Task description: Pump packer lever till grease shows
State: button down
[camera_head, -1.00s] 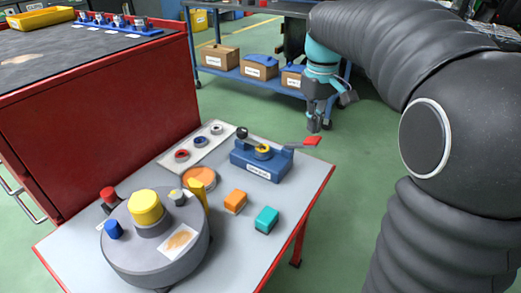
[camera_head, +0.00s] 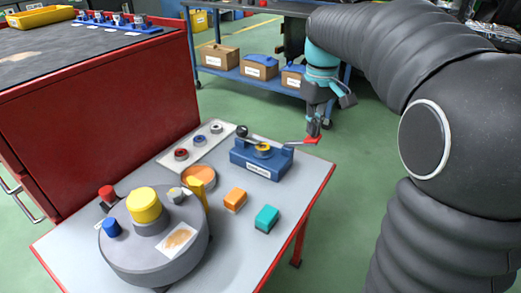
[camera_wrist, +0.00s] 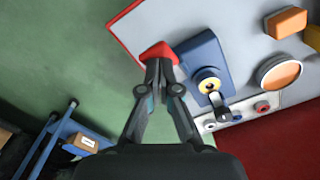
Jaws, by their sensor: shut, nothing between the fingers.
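The packer (camera_head: 262,158) is a blue block with a yellow ring on top, at the back right of the small grey-topped table. Its metal lever runs to the right and ends in a red handle (camera_head: 312,140). My gripper (camera_head: 314,132) is shut and empty, with its fingertips at the red handle. In the wrist view the closed fingertips (camera_wrist: 157,62) overlap the red handle (camera_wrist: 158,53), beside the blue packer (camera_wrist: 204,62). I cannot tell whether they touch it. No grease can be made out at the yellow ring.
A round grey drum (camera_head: 155,245) with yellow, blue and red caps stands at the table's front left. Orange (camera_head: 235,200) and teal (camera_head: 266,218) blocks lie nearer. A red cabinet (camera_head: 100,130) is left; a blue shelf cart (camera_head: 250,80) is behind.

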jog(key=shift+f+b, duration=0.95)
jog(key=shift+f, duration=0.75)
notch_tip(320, 180, up, 6)
jog(key=p, duration=0.5)
jog(key=shift+r+p, duration=0.15)
jog(key=shift+p, duration=0.2)
jog(key=shift+r+p, duration=0.35)
jog(key=shift+r, duration=0.8)
